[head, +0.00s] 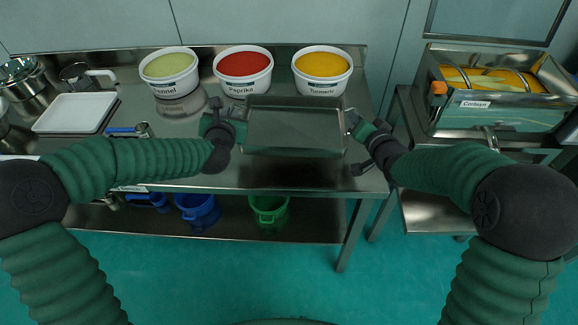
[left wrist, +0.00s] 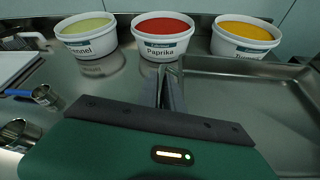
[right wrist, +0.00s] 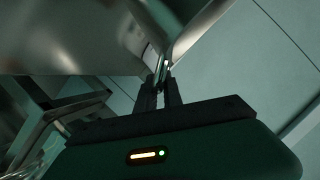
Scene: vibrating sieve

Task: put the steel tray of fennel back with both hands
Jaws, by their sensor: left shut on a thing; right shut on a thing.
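The steel tray (head: 295,132) is a shallow rectangular pan over the front part of the steel table, and its visible floor looks bare. My left gripper (head: 232,112) is shut on its left rim; the left wrist view also shows the fingers on the edge of the tray (left wrist: 265,95). My right gripper (head: 352,122) is shut on its right rim, and the right wrist view shows the fingers pinching the tray edge (right wrist: 161,75). A white tub labelled fennel (head: 170,75) holds pale green powder at the back left. I cannot tell the gap under the tray.
Tubs of paprika (head: 243,72) and turmeric (head: 322,72) stand behind the tray. A white board (head: 75,112) and small metal cups lie left. The sieve machine (head: 490,100), labelled Coriander or similar, stands right. Blue (head: 197,207) and green (head: 268,207) buckets sit on the lower shelf.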

